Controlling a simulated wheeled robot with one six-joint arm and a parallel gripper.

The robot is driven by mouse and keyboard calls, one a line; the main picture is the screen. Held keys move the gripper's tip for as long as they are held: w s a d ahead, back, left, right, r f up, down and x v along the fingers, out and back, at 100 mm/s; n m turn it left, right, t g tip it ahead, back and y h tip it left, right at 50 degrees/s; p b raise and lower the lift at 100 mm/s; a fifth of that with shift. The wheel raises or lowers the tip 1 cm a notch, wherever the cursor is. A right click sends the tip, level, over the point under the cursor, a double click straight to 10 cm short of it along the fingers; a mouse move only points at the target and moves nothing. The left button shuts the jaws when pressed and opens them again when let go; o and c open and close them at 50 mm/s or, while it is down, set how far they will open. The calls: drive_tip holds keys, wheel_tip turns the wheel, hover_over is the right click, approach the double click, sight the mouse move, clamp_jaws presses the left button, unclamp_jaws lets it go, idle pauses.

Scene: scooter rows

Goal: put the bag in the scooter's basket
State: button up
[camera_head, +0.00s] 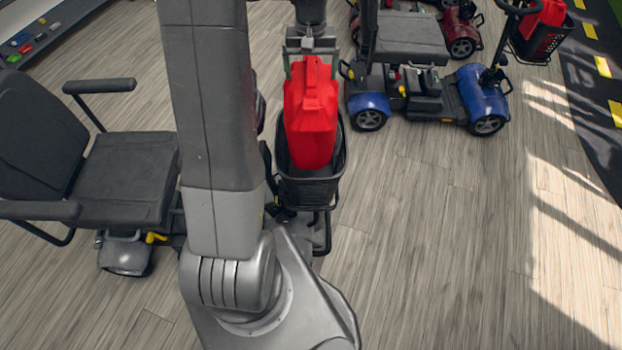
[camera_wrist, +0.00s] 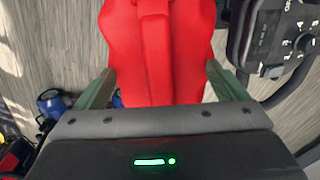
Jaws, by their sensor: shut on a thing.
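The red bag (camera_head: 311,115) is upright in the head view, with its lower part inside the black basket (camera_head: 311,190) of the near scooter. The basket's front wall and rim show below the bag. Whether the bag touches the basket floor is hidden. My gripper (camera_head: 311,66) is at the top of the bag, one finger on each side, and is shut on it. In the wrist view the red bag (camera_wrist: 160,50) fills the middle between the two greenish fingers of my gripper (camera_wrist: 160,88). The basket is not clear in the wrist view.
The near scooter's dark seat (camera_head: 120,175) is at the left, partly behind my arm. A blue scooter (camera_head: 425,90) stands at the upper right with a red bag (camera_head: 543,14) in its basket (camera_head: 540,42). A red scooter (camera_head: 460,30) is behind. The wooden floor at right is clear.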

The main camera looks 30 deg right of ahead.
wheel_tip(320, 180, down, 18)
drive_tip(key=b, duration=0.1)
drive_tip(key=o, duration=1.3)
wheel_tip(320, 180, up, 12)
drive_tip(key=shift+b, duration=0.65)
